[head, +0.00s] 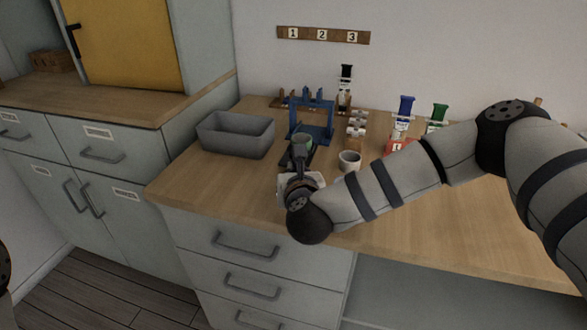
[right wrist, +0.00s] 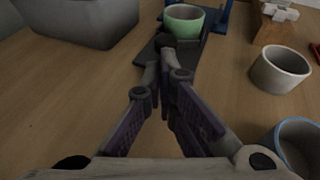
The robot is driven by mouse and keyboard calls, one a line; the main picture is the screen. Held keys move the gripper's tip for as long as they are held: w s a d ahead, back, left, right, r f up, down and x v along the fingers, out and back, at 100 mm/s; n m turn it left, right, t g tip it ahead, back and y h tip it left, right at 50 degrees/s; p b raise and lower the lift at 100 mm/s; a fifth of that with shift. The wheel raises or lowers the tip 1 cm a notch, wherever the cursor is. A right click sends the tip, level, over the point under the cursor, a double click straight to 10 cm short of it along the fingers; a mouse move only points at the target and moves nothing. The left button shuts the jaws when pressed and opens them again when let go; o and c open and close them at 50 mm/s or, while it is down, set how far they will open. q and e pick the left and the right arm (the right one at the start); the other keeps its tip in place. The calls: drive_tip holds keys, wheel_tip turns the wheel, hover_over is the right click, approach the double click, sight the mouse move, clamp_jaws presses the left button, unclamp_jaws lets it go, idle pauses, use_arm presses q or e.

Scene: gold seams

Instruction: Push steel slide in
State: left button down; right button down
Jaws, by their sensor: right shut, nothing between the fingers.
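The steel slide (right wrist: 152,48) is a dark flat plate running out toward me from the blue press frame (head: 312,112). A green cup (right wrist: 184,19) stands on it, and it also shows in the head view (head: 303,139). A dark round knob sits at the slide's near end. My right gripper (right wrist: 165,72) is shut and empty, with its fingertips at the near end by the knob. I cannot tell whether they touch it. In the head view my right gripper (head: 299,165) hides part of the slide. My left gripper is not in view.
A grey bin (head: 236,134) stands left of the press. A white cup (head: 349,161) stands to the right, and a blue-rimmed cup (right wrist: 297,143) is close by my right gripper. Blue (head: 404,108) and green (head: 437,115) topped items stand at the back right. The front left counter is clear.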

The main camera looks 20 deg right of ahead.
sight(309, 144)
drive_tip(key=shift+w, duration=0.15)
